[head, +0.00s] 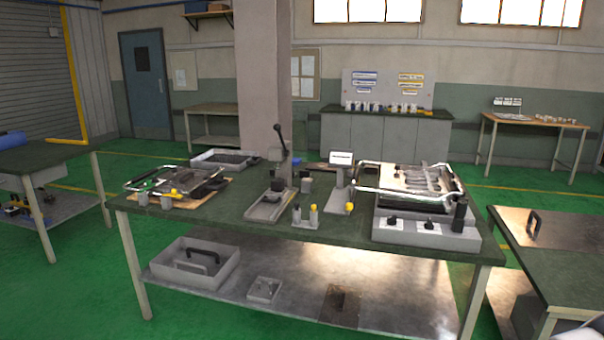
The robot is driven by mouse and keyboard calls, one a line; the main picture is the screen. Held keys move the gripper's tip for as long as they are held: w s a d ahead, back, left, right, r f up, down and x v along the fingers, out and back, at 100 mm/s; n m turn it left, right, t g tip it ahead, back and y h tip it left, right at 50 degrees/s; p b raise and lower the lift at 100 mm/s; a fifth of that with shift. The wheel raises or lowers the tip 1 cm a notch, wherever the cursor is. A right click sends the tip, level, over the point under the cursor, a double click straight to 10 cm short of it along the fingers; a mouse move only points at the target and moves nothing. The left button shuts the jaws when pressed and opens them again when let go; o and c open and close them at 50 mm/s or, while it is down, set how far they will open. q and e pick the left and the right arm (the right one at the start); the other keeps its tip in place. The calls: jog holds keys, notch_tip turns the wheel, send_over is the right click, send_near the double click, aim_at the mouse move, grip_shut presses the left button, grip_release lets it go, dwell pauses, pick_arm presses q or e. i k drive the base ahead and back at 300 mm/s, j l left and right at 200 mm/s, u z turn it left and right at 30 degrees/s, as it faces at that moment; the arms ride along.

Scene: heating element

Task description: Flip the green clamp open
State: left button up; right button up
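No part that is clearly a green clamp can be made out at this distance. On the green-topped workbench (345,228) stands a grey lever press (268,207) with a raised dark handle. To its left, a metal frame fixture (160,182) with dark and yellow parts lies on a wooden board. At the right end stands a grey heating unit (425,232) with a bright tubular frame, dark knobs and several metal pieces on top.
A grey tray (222,158) sits at the back of the bench. A small stand with a white display (341,158) and a holder with small bottles (305,222) are mid-bench. A grey bin (193,268) is on the lower shelf. Tables stand left and right, with green floor between.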

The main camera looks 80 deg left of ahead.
aim_at(148, 184)
jog(key=u, duration=3.7)
jog(key=i+l+u, duration=0.45)
jog(key=i+l, duration=0.2)
jog(key=i, duration=0.45)
jog(key=i+l+u, duration=0.45)
jog(key=i+l, duration=0.5)
